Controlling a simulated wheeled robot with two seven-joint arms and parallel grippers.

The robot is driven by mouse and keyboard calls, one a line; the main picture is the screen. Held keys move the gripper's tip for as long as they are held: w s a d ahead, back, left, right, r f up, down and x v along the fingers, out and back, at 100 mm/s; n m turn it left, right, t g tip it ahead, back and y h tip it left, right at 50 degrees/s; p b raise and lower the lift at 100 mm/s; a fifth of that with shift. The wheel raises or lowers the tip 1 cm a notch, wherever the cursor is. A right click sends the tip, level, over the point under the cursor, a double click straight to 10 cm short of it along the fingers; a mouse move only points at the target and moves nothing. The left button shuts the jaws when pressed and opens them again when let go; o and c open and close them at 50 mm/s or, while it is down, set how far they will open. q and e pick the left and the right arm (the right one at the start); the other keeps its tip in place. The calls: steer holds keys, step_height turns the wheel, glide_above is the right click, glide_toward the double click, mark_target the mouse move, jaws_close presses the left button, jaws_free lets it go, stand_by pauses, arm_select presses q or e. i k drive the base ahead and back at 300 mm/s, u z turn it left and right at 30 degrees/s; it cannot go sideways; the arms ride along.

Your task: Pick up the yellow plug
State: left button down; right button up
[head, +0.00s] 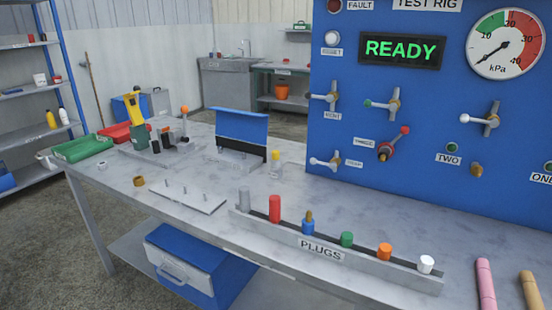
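A small yellow-topped piece (276,157) with a pale lower part stands on the grey bench, behind the plug rack and in front of the blue test rig panel. It looks upright; it is too small to tell for sure that it is the yellow plug. The rack labelled PLUGS (370,273) holds a grey, a red (275,208), a blue, a green (347,239), an orange (385,251) and a white plug (427,264) in a row. No yellow plug shows in the rack. Neither of my grippers is in view.
The blue panel (400,125) with valve handles and a gauge rises behind the rack. A flat plate with pins (175,196) and a blue-backed stand (241,128) are on the bench. Pink (486,284) and tan (531,290) cylinders show at lower right.

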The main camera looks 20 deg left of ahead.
mark_target(275, 154)
steer(key=z, duration=3.05)
steer(key=k, duration=1.6)
steer(key=u, duration=2.2)
